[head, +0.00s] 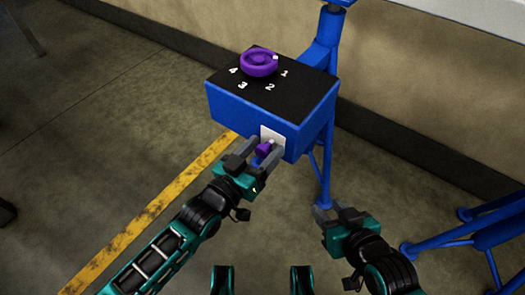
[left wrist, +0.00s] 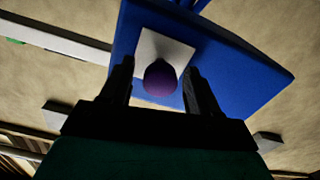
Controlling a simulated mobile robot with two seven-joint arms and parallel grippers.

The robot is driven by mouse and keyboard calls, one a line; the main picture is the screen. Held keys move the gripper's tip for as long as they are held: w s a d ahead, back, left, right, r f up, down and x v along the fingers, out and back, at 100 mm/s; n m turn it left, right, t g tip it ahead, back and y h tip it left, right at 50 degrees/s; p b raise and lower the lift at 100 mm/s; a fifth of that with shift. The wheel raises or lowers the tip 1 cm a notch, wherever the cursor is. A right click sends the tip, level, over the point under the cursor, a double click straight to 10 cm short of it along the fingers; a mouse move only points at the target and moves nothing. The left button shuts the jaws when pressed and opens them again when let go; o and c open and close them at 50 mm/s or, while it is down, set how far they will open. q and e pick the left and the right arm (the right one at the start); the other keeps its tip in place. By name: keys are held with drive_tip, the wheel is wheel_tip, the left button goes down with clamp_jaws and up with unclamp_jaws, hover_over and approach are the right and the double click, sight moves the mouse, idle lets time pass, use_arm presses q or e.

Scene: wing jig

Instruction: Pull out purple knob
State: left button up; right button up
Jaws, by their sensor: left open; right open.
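The purple knob (head: 264,149) sits on a white plate (head: 272,137) on the front face of a blue box (head: 240,118). My left gripper (head: 261,153) is open, with its fingers on either side of the knob. In the left wrist view the knob (left wrist: 160,78) lies between the two open fingers (left wrist: 160,90), with visible gaps beside it. I cannot tell whether either finger touches it. My right gripper (head: 337,213) is open and empty, lower right of the box and apart from it.
A purple dial (head: 259,63) sits on the box's black top among the numbers 1 to 4. A blue stand leg (head: 326,175) runs down behind the box, near my right gripper. Another blue frame (head: 480,232) stands at the right.

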use_arm(q)
drive_tip(key=shift+w+d, duration=0.1)
drive_tip(key=shift+c, duration=0.3)
clamp_jaws()
idle(0.4)
